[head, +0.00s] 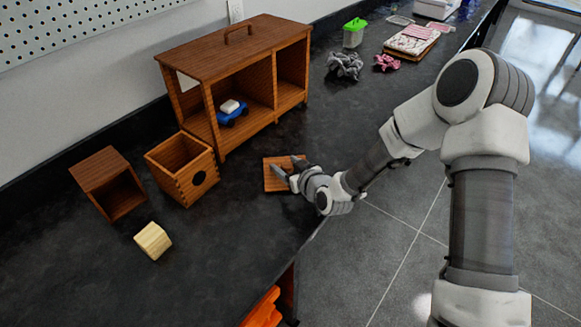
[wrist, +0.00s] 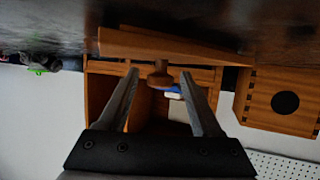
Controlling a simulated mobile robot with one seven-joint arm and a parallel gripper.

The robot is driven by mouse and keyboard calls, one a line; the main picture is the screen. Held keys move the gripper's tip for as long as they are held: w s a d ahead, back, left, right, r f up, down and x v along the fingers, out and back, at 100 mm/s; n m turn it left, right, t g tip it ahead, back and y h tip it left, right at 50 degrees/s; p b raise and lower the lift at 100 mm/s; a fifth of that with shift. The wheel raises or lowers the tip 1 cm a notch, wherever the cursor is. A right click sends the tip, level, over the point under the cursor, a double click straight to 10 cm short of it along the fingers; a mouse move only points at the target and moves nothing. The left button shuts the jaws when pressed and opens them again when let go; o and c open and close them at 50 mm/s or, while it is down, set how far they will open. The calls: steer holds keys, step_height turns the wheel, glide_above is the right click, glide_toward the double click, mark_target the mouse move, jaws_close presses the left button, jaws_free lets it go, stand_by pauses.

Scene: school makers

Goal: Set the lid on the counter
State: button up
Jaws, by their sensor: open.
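The lid (head: 272,184) is a square brown wooden board near the counter's front edge, right of the wooden box with a round hole. It appears to lie on the dark counter (head: 215,255). In the wrist view, which is upside down, the lid (wrist: 180,46) shows its edge and a round knob (wrist: 160,68) on its upper side. My gripper (head: 285,166) is open at the lid. In the wrist view its fingers (wrist: 159,78) stand apart on either side of the knob, with gaps to it. In the head view the gripper hides part of the lid and the knob.
The open wooden box (head: 183,168) with a round hole and a smaller open box (head: 108,184) stand to the left. A pale block (head: 153,240) lies in front. A wooden cabinet (head: 235,62) holds a blue toy car (head: 232,118). The counter front is clear.

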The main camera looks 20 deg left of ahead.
steer(key=shift+r, duration=0.3)
steer(key=v, duration=1.2)
steer(key=shift+f+p, duration=0.15)
steer(key=shift+p, duration=0.25)
steer(key=shift+w+d, duration=0.1)
